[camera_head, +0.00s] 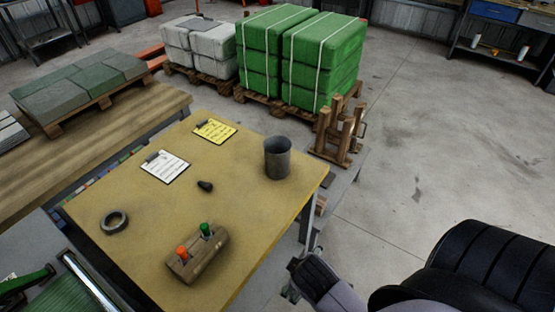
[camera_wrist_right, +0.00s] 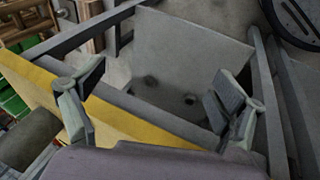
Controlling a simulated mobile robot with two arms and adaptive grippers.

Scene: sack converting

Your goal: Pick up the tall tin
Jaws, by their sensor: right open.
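The tall tin (camera_head: 277,158) is a dark grey, open-topped cylinder. It stands upright near the right corner of the yellow-topped table (camera_head: 140,222) in the head view. In the right wrist view, a dark cylinder that looks like the tin (camera_wrist_right: 28,138) is partly visible at the lower left, outside the jaws. My right gripper (camera_wrist_right: 153,92) has its fingers spread wide with nothing between them. In the head view, part of my right gripper (camera_head: 308,277) shows beyond the table's right edge, apart from the tin. My left gripper is not in view.
On the table lie a tape roll (camera_head: 114,222), a small dark object (camera_head: 205,186), a wooden block with red and green knobs (camera_head: 197,254) and two clipboards (camera_head: 165,167). A wooden stand (camera_head: 340,135) is behind the tin. Open floor (camera_head: 430,140) lies right.

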